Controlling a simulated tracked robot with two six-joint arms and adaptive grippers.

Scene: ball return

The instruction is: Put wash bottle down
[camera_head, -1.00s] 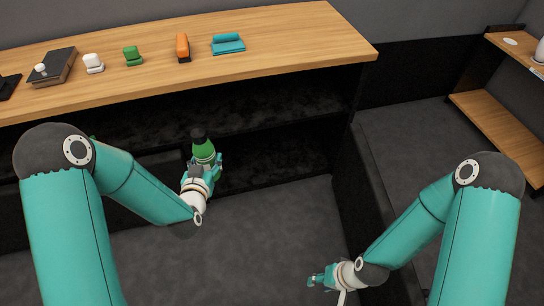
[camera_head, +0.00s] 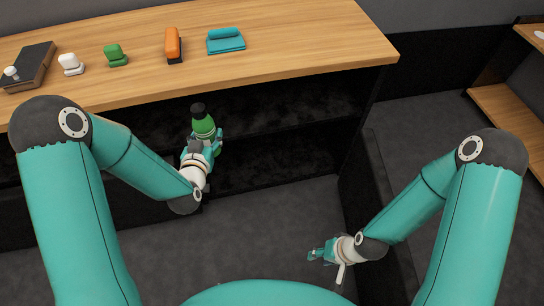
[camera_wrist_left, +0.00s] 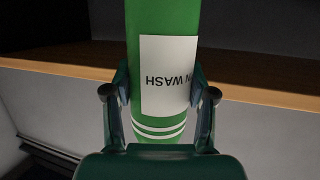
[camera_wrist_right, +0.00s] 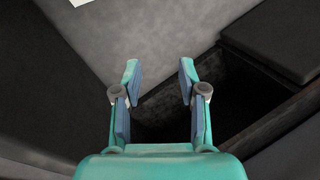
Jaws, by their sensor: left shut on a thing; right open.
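The wash bottle (camera_head: 203,124) is green with a black cap and stands roughly upright in my left gripper (camera_head: 211,143), in front of the open shelf under the counter. In the left wrist view the bottle (camera_wrist_left: 160,25) carries a white label reading "WASH" and white stripes. The fingers of my left gripper (camera_wrist_left: 160,105) close on both its sides. My right gripper (camera_head: 316,252) is low at the right, and in the right wrist view (camera_wrist_right: 158,90) its fingers are apart with nothing between them.
The wooden counter (camera_head: 290,50) holds a black box (camera_head: 36,62), a white stapler-like item (camera_head: 70,64), a green one (camera_head: 116,55), an orange one (camera_head: 173,45) and a teal item (camera_head: 226,41) near its back. Its front half is clear. A wooden shelf (camera_head: 505,115) stands at the right.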

